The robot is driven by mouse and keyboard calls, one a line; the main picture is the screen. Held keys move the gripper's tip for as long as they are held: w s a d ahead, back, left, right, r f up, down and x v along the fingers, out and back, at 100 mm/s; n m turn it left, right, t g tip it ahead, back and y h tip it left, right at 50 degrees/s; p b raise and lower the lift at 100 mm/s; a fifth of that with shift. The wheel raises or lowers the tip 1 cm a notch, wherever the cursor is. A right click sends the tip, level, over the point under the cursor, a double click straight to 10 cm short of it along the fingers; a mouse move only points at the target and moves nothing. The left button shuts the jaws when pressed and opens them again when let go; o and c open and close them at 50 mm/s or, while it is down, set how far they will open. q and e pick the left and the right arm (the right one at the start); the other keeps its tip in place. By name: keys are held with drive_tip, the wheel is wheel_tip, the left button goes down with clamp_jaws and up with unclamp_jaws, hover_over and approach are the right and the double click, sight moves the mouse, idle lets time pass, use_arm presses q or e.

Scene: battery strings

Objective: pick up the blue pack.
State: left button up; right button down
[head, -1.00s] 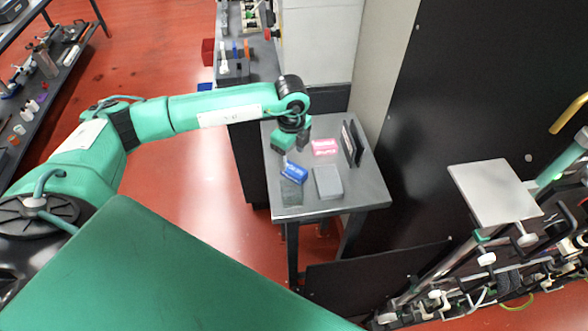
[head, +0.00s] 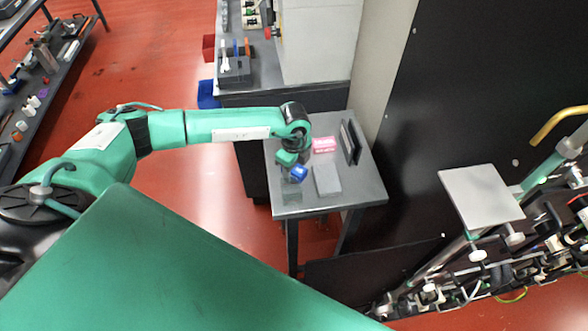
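The blue pack (head: 299,173) is on the small grey table (head: 350,200), with its left part hidden behind my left gripper. My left gripper (head: 291,164) points down at the pack, with its green finger overlapping the pack in the head view. Whether the fingers touch the pack or have closed on it cannot be made out. My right gripper is not seen.
A pink pack (head: 324,144) lies behind the blue one, and a flat grey block (head: 327,179) lies to its right. A dark upright holder (head: 350,142) stands at the table's right side. A tall black panel (head: 445,120) borders the table on the right.

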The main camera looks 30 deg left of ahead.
use_arm(q)
drive_tip(key=c, duration=0.8)
drive_tip(key=shift+r, duration=0.15)
drive_tip(key=shift+r+b, duration=0.3)
drive_tip(key=shift+r, duration=0.25)
drive_tip(key=shift+r+b, duration=2.55)
drive_tip(key=shift+r, duration=6.8)
